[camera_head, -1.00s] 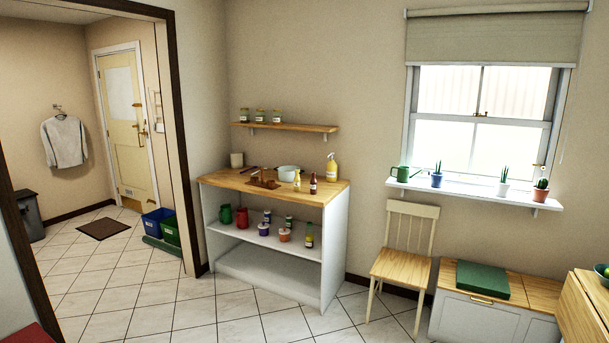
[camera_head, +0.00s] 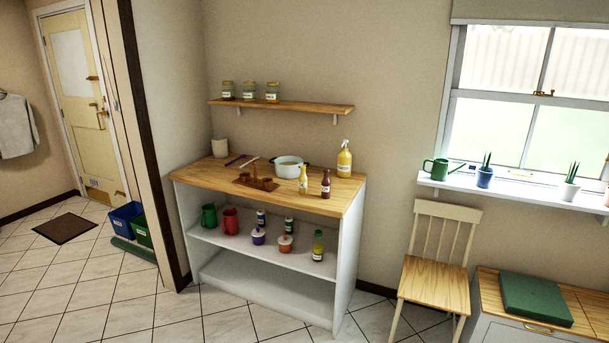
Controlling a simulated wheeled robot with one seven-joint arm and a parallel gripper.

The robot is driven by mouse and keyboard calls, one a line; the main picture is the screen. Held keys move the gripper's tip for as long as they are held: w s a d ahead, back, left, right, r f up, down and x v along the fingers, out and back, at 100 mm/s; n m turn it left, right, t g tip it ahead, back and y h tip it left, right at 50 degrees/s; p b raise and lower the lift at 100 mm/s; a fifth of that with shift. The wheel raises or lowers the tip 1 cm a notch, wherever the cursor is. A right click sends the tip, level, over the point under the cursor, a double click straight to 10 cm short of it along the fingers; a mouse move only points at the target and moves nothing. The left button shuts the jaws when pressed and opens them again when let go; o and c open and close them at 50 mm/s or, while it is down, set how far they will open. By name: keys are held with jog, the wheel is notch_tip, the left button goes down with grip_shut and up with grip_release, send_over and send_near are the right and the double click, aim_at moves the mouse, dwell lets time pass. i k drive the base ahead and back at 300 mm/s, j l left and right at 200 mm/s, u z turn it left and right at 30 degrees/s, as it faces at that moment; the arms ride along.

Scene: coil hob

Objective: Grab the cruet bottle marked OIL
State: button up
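Two small cruet-like bottles stand upright side by side near the right front of the wooden worktop: a yellow bottle (camera_head: 303,182) and a dark red-brown bottle (camera_head: 326,186). Each has a pale label, too small to read, so I cannot tell which is marked OIL. My gripper is not in view.
A chair (camera_head: 436,270) stands to the right. Tiled floor in front is clear.

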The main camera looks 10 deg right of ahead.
aim_at(303, 178)
jog(key=i, duration=0.3)
jog(key=i+u, duration=0.25)
jog(key=i, duration=0.3)
jog(key=i+l+u, duration=0.1)
jog(key=i+u, duration=0.15)
jog(key=i, duration=0.3)
jog(key=i+l+u, duration=0.2)
jog(key=i, duration=0.35)
jog(key=i+l+u, duration=0.25)
jog(key=i, duration=0.3)
jog(key=i+l+u, duration=0.25)
jog(key=i+l, duration=0.2)
